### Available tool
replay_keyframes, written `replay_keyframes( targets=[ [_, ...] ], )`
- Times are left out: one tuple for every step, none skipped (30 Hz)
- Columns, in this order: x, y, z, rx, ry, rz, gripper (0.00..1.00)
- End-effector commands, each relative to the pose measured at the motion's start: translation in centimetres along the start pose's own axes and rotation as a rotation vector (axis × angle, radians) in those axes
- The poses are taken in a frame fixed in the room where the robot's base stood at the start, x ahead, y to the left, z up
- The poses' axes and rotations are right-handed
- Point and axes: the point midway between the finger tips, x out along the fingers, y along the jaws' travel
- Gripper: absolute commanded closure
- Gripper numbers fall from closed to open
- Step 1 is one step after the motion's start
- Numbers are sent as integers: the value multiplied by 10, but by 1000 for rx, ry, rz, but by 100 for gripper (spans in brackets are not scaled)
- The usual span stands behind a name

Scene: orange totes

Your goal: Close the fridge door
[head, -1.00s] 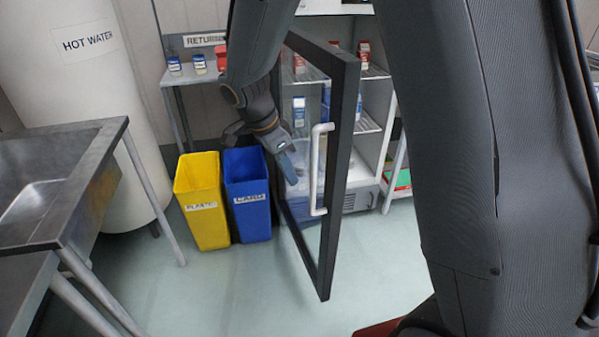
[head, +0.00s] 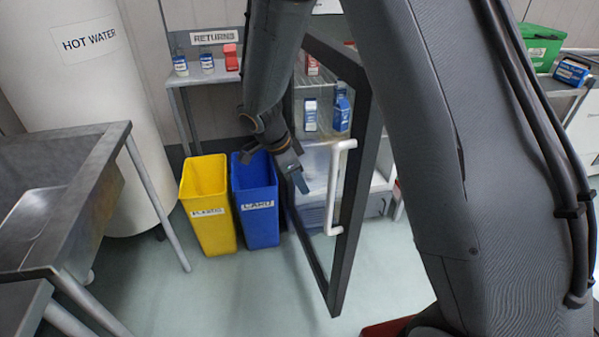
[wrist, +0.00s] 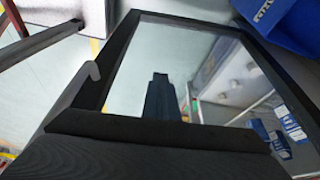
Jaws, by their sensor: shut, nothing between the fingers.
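The fridge door (head: 358,190) is a black frame with a clear glass pane and a white vertical handle (head: 337,188). It stands open, swung out from the fridge (head: 318,165), whose shelves hold several boxes. My gripper (head: 303,188) is shut and empty. In the head view it shows left of the handle, pointing down at the glass area; I cannot tell whether it touches the door. The fridge is partly hidden behind my arm.
A yellow bin (head: 207,205) and a blue bin (head: 255,203) stand left of the door. A metal sink bench (head: 60,215) is at the far left, by a white hot water tank (head: 85,100). The floor (head: 215,300) in front is clear.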

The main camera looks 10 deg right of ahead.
Motion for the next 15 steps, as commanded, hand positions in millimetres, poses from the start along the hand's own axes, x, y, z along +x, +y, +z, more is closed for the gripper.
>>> replay_keyframes(
  targets=[
    [11,2,-1,-1,1,6,100],
    [17,2,-1,0,0,5,100],
    [25,1,-1,0,1,5,100],
    [30,2,-2,1,1,5,100],
    [36,2,-1,1,0,5,100],
    [36,1,-9,4,0,3,100],
    [37,1,-15,5,0,3,100],
    [39,1,-19,6,0,3,100],
    [40,1,-23,6,-1,2,100],
    [42,1,-27,6,-1,2,100],
    [43,1,-30,6,-1,2,100],
    [45,1,-32,5,0,2,100],
    [46,1,-34,4,0,2,100],
    [46,1,-36,4,0,2,100],
    [47,1,-38,4,0,2,100]
  ],
)
